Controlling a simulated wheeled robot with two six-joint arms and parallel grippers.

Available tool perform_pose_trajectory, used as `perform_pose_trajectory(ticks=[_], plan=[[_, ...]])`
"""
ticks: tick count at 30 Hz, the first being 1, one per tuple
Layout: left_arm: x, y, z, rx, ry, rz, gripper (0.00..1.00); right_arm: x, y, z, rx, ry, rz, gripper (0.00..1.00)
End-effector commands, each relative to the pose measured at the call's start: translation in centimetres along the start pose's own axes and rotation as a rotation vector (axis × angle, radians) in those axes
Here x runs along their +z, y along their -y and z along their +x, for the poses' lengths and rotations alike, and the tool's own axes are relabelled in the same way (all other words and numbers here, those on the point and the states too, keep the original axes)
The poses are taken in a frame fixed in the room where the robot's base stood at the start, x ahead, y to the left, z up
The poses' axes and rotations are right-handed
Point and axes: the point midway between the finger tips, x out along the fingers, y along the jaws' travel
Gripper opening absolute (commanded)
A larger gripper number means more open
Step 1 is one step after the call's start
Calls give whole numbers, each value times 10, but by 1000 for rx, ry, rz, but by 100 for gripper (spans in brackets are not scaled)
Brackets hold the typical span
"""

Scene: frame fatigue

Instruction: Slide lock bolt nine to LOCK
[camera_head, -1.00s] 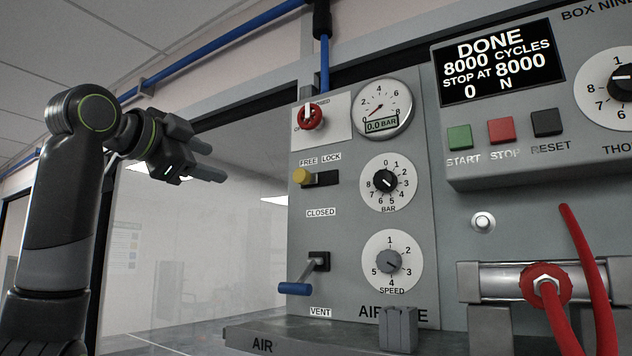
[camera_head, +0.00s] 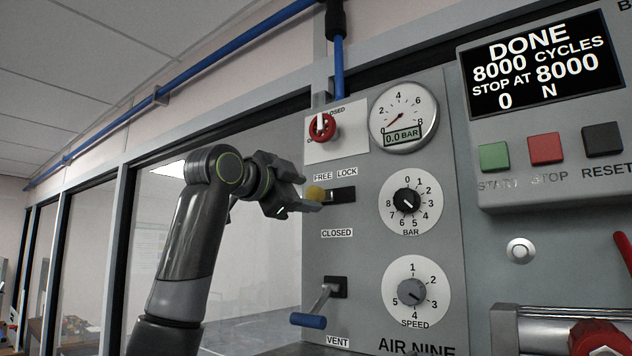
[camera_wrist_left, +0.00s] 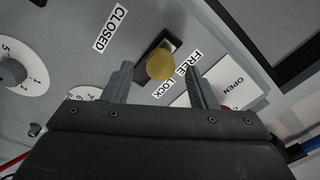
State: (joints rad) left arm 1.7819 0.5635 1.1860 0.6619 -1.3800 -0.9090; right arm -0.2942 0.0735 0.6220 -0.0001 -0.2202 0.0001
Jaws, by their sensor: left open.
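The lock bolt is a yellow knob (camera_head: 315,193) on a dark slot (camera_head: 343,195) in the grey AIR NINE panel (camera_head: 360,240). The knob sits at the FREE end of the slot, on the left under the FREE LOCK label (camera_head: 335,174). My left gripper (camera_head: 310,192) is open at the knob, its fingers pointing right toward the panel. In the left wrist view the yellow knob (camera_wrist_left: 161,65) shows between the two spread fingertips (camera_wrist_left: 158,80); I cannot tell whether either finger touches it. My right gripper is not in view.
A red rotary knob (camera_head: 321,128) and a pressure gauge (camera_head: 403,118) at 0.0 BAR sit above the slot. A blue-handled lever (camera_head: 309,320) sticks out below. BAR (camera_head: 407,201) and SPEED dials (camera_head: 412,291) are to the right. The display (camera_head: 536,65) reads DONE.

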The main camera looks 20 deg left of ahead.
Motion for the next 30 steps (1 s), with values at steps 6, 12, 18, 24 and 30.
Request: perform_pose_trajectory(ticks=[6,12,18,24,30], plan=[[-2,2,33,2,0,-1,52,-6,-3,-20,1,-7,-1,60],[0,0,43,0,0,1,52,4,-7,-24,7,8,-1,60],[0,0,43,-1,0,1,52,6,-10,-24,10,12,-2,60],[0,0,43,-1,0,1,33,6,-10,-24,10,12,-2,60],[0,0,43,-1,-1,0,6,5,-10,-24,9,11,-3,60]])
